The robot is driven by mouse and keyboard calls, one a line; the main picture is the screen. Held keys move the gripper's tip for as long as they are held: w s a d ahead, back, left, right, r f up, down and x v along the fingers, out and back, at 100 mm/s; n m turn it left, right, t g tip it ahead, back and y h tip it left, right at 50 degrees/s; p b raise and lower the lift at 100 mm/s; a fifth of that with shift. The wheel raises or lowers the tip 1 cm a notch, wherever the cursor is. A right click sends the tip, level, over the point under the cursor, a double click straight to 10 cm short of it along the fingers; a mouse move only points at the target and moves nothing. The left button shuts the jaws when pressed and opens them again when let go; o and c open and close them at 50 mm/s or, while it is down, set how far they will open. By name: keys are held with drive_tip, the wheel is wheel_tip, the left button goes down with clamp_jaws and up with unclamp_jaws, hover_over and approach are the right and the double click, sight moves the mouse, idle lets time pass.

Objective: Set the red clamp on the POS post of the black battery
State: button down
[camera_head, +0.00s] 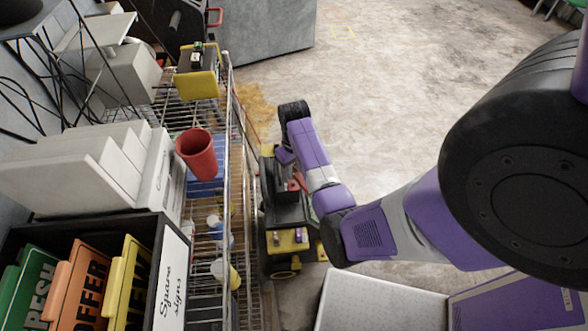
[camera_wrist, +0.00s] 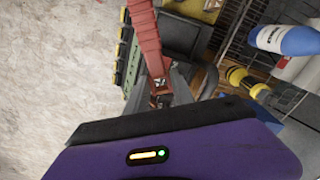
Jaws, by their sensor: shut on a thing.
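The red clamp (camera_wrist: 146,38) is long and ribbed in the wrist view, with its near end between the grey fingers of my gripper (camera_wrist: 168,88). My gripper is shut on it. In the head view, a small part of the red clamp (camera_head: 298,180) shows beside my wrist, above a black body that looks like the black battery (camera_head: 288,212). My fingers are mostly hidden there. In the wrist view, a dark block (camera_wrist: 183,38) lies right of the clamp. I cannot make out the POS post or tell whether the clamp touches anything.
A wire rack (camera_head: 232,150) stands close left of the black body. It carries a red cup (camera_head: 196,154) and several bottles; a blue-and-white bottle (camera_wrist: 285,40) shows in the wrist view. A box of spare signs (camera_head: 172,275) is at lower left. The floor (camera_head: 380,110) beyond is mostly clear.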

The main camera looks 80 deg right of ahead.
sight(294, 183)
drive_tip(key=shift+f, duration=0.15)
drive_tip(key=shift+f+b, duration=1.1)
drive_tip(key=shift+f, duration=0.7)
drive_tip(key=shift+p, duration=0.65)
idle(0.5)
drive_tip(key=shift+f+b, duration=0.85)
drive_tip(key=shift+f, duration=0.6)
drive_tip(key=c, duration=1)
unclamp_jaws()
